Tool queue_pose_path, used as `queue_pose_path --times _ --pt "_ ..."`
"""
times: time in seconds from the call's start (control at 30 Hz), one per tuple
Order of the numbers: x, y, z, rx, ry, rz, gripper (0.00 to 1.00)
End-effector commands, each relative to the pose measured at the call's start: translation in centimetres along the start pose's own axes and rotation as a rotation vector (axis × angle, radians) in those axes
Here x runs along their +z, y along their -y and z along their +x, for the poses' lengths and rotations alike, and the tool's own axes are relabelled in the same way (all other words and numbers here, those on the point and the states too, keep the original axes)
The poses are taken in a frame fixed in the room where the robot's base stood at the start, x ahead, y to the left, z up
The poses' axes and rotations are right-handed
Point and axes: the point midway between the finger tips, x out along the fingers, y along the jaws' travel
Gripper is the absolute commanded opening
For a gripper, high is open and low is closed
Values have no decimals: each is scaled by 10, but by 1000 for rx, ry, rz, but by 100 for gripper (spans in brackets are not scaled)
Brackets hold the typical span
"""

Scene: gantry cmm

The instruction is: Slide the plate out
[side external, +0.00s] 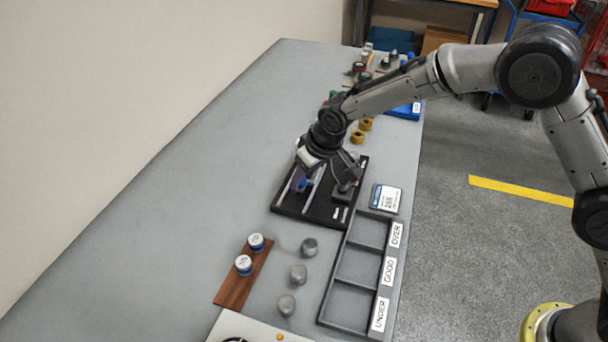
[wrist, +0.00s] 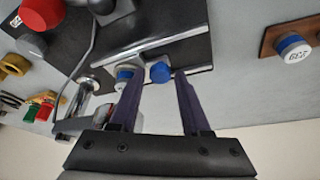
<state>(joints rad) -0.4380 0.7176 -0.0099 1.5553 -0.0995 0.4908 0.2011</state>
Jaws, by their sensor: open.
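A black base (side external: 318,213) with pale rails lies on the grey table in the side view. My gripper (side external: 303,183) is over the base, pointing down, with its fingers apart. A blue knob (wrist: 160,72) shows between the fingertips in the wrist view, with no clear contact on it. The gripper also shows there (wrist: 158,78). A white piece with a blue band (wrist: 124,73) sits on a small light plate (wrist: 107,60), partly behind the left finger. I cannot tell how the knob joins the plate.
A three-compartment tray (side external: 356,298) labelled OVER, GOOD and UNDER lies at front right, beside a display box (side external: 386,197). A wooden strip (side external: 236,289) holds two blue-banded weights. Loose metal cylinders (side external: 298,273) stand nearby. The table's left side is clear.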

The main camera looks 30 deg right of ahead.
Motion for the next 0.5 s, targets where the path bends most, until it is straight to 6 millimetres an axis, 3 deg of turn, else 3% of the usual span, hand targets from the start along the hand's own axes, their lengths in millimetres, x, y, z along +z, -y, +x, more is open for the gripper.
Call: queue_pose_path --times 0.17,0.4,0.5 --pt "0 0 0 0 -1 0 45" --pt "0 0 0 0 0 0 2" --pt "0 0 -1 0 0 0 0"
